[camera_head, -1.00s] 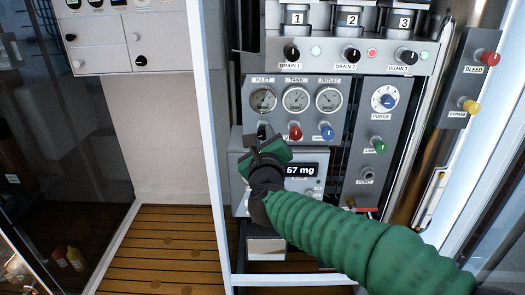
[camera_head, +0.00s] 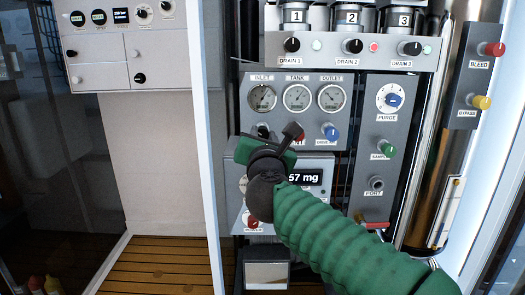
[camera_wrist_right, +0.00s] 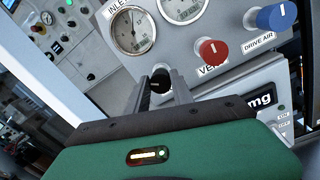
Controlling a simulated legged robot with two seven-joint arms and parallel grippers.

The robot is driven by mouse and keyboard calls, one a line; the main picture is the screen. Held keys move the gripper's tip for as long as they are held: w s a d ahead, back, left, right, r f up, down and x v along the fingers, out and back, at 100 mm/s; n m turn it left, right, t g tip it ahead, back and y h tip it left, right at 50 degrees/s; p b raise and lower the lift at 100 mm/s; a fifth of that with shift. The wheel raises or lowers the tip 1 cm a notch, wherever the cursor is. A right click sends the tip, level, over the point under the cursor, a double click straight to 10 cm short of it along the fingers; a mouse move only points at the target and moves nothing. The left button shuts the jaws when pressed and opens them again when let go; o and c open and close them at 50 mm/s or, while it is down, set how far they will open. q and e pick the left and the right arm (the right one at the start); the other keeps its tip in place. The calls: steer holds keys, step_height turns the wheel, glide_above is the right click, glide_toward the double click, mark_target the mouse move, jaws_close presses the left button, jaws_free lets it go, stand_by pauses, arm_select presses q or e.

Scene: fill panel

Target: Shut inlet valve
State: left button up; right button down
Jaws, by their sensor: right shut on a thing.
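The inlet valve is a black knob (camera_wrist_right: 160,80) below the INLET gauge (camera_wrist_right: 131,32). In the right wrist view it sits between the two fingers of my right gripper (camera_wrist_right: 162,88), which is shut on it. A small light mark shows on the knob; its exact setting is hard to read. In the head view my right gripper (camera_head: 277,132) is at the lower left of the gauge panel, below the INLET gauge (camera_head: 262,98), and its fingers and hand largely cover the knob. My left gripper is not in view.
The red vent knob (camera_wrist_right: 211,52) is close to the right of the fingers, with the blue drive air knob (camera_wrist_right: 277,17) beyond it. A box with a "57 mg" display (camera_head: 305,178) is below. A white upright post (camera_head: 207,150) stands left of the panel.

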steer(key=shift+f+m+h+b, duration=0.1)
steer(key=shift+f+m+b, duration=0.05)
steer(key=shift+m+b, duration=1.55)
steer(key=shift+f+m+h+b, duration=0.15)
steer(key=shift+m+b, duration=1.2)
steer(key=shift+m, duration=0.75)
steer(key=shift+f+m+h+b, duration=0.1)
steer(key=shift+f+m+b, duration=0.05)
steer(key=shift+m+b, duration=1.55)
steer(key=shift+m, duration=0.4)
steer(key=c, duration=1.1)
jaws_free()
steer(key=shift+w+d, duration=0.1)
steer(key=shift+w, duration=0.05)
steer(key=shift+r, duration=0.2)
